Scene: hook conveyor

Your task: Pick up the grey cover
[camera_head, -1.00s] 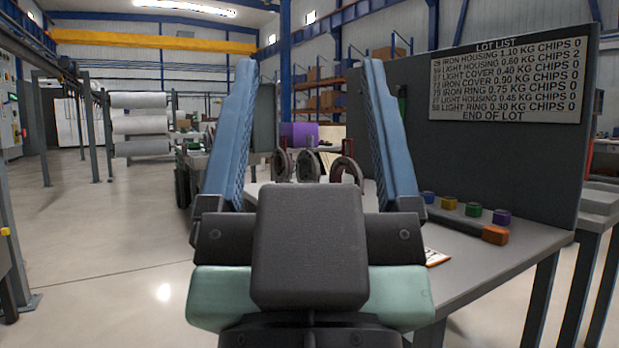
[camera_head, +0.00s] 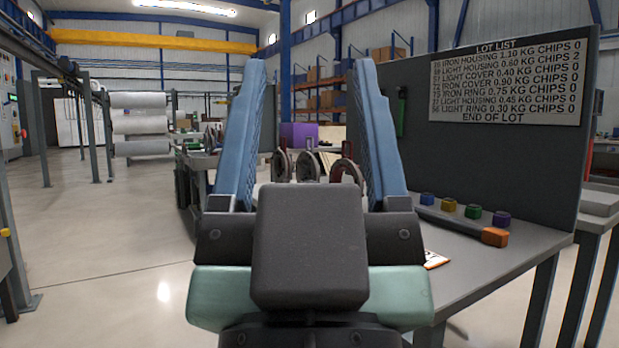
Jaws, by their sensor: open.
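My gripper (camera_head: 308,75) is open in the head view, its two blue fingers spread and pointing up and away, with nothing between them. Beyond it, on the grey table (camera_head: 480,265), several round ring-like parts stand upright: one at the left (camera_head: 281,165), one in the middle (camera_head: 308,167) and one at the right (camera_head: 346,172). They look brownish grey and are partly hidden behind my gripper. I cannot tell which thing is the grey cover. The fingers appear apart from all the parts.
A dark panel with a lot list sign (camera_head: 507,83) stands along the table's right side. A purple box (camera_head: 299,136) is farther back. Open floor (camera_head: 110,240) lies left.

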